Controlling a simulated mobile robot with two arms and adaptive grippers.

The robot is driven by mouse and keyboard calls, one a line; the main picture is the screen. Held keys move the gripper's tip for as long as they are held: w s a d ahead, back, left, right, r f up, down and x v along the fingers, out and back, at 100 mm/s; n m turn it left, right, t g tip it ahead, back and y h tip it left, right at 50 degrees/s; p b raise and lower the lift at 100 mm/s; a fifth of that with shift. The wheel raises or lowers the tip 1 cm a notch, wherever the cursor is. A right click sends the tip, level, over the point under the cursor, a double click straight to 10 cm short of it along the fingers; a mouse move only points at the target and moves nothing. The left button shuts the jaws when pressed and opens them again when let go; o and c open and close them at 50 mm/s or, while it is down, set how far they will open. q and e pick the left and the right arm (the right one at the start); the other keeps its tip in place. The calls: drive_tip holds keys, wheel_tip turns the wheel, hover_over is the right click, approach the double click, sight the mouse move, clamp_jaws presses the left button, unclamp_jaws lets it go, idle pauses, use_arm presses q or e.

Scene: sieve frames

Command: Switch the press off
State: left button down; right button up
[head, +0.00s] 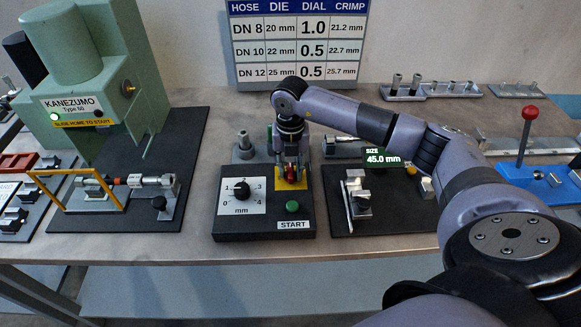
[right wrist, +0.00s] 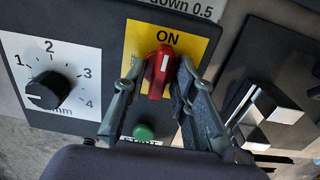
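The press switch is a red rotary knob (right wrist: 160,72) on a yellow plate (right wrist: 196,45). Its white mark points up towards the word ON, as seen in the right wrist view. My right gripper (right wrist: 160,68) has one finger on each side of the knob. A small gap shows at the left finger; the right finger is close to the knob, and I cannot tell if it touches. In the head view my right gripper (head: 291,170) reaches down over the yellow plate (head: 305,183) on the black control box (head: 260,236), largely hiding the knob. My left gripper is not in view.
The box also has a mm dial (head: 241,191) and a green START button (head: 292,207). The green press (head: 90,70) stands at left with a yellow guard frame (head: 92,207). A size display (head: 383,157) stands right of the box. A red-knobbed lever (head: 527,125) is far right.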

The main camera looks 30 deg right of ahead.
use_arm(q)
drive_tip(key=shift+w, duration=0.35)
use_arm(e)
clamp_jaws()
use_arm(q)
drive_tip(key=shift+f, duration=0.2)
use_arm(e)
drive_tip(key=n+b, duration=0.3)
drive_tip(key=shift+f+n, duration=0.1)
drive_tip(key=shift+n, duration=0.3)
drive_tip(key=n+b, duration=0.3)
drive_tip(key=n, duration=0.1)
drive_tip(key=n+b, duration=0.3)
drive_tip(key=n, duration=0.2)
drive_tip(key=shift+n+b, duration=0.3)
drive_tip(key=shift+n, duration=0.1)
use_arm(q)
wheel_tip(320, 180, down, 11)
drive_tip(key=b, duration=0.1)
drive_tip(key=shift+b, duration=0.4)
use_arm(e)
drive_tip(key=n, duration=0.4)
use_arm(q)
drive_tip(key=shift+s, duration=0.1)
use_arm(e)
drive_tip(key=shift+r+n, duration=0.2)
drive_tip(key=shift+n, duration=0.1)
